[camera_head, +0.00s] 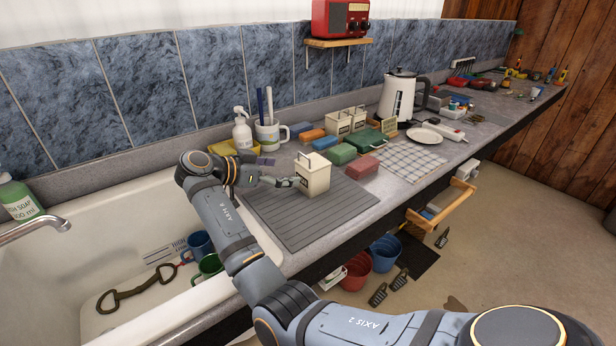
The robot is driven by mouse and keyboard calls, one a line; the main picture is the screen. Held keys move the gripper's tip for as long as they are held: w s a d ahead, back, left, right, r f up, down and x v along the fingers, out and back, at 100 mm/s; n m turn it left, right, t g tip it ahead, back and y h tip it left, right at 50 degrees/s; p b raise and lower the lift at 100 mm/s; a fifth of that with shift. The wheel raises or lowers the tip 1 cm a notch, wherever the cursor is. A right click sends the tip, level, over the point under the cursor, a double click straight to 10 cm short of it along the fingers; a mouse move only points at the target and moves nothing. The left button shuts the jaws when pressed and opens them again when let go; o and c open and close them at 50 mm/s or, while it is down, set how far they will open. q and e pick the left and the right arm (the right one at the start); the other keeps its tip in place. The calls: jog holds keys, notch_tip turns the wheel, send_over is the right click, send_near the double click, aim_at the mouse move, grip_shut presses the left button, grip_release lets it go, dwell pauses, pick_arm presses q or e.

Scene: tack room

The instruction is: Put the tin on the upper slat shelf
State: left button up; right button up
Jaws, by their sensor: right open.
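Two similar cream tins, one in front (338,123) and one behind (357,116), stand farther back by the wall. A small wooden shelf (338,43) is on the wall above the tiles, with a red radio (340,18) on it. My left gripper is out of view.
A pump bottle (242,130) and a mug (270,135) stand behind my right gripper. A white kettle (398,97) stands right of the tins. The mat's front part is clear. The sink (100,235) lies left.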

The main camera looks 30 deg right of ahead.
aim_at(300, 171)
jog(key=x, duration=0.4)
jog(key=shift+s+d+r+p, duration=0.15)
jog(key=shift+s+d+p, duration=0.05)
jog(key=shift+s+p, duration=0.2)
jog(key=shift+w+d+f, duration=0.2)
jog(key=shift+s+d+f+p, duration=0.1)
jog(key=shift+d+p, duration=0.3)
jog(key=shift+d, duration=0.1)
jog(key=shift+s+d+f+p, duration=0.1)
jog(key=shift+s+d+p, duration=0.05)
jog(key=shift+d+p, duration=0.35)
jog(key=x, duration=0.2)
jog(key=shift+d+f, duration=0.25)
jog(key=shift+d, duration=0.05)
jog(key=shift+d+f, duration=0.15)
jog(key=shift+d, duration=0.05)
jog(key=shift+a, duration=0.15)
jog(key=shift+c, duration=1)
jog(key=c, duration=1.4)
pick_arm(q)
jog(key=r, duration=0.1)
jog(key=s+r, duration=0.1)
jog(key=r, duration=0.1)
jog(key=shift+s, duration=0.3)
pick_arm(e)
jog(key=shift+c, duration=1.2)
